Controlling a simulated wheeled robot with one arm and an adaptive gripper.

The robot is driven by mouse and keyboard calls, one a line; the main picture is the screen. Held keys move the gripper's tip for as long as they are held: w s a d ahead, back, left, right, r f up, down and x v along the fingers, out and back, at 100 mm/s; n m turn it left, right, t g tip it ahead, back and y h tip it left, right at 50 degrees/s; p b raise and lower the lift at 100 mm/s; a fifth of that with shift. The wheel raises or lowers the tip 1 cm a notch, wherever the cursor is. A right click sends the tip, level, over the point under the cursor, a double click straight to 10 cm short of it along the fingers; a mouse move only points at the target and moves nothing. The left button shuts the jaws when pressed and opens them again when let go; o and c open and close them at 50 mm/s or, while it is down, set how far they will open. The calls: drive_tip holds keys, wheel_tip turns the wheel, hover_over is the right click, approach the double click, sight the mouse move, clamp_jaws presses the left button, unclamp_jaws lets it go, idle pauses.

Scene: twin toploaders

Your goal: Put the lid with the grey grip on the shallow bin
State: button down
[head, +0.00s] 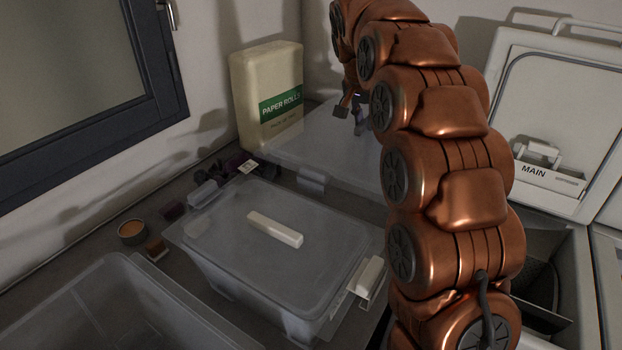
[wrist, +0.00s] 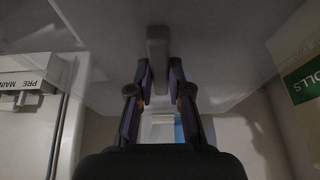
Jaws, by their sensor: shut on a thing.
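My gripper (head: 350,112) is shut on the grey grip (wrist: 157,48) of a translucent lid; the fingers (wrist: 158,82) close on either side of it in the wrist view. The held lid (head: 325,143) is in front of the paper rolls pack in the head view, partly hidden behind my arm. A clear bin (head: 262,300) in the middle wears a translucent lid (head: 225,235) with a white grip (head: 275,229). An open, empty-looking clear bin (head: 125,310) is at the lower left, cut off by the frame. I cannot tell which bin is shallower.
The paper rolls pack (head: 266,95) stands against the back wall, and shows in the wrist view (wrist: 305,75). Small items, including a round tin (head: 131,232), lie along the wall. An open white toploader with a MAIN label (head: 535,172) is at right. My arm fills the centre right.

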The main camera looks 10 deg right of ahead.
drive_tip(key=shift+f+p, duration=0.9)
drive_tip(key=shift+f, duration=5.8)
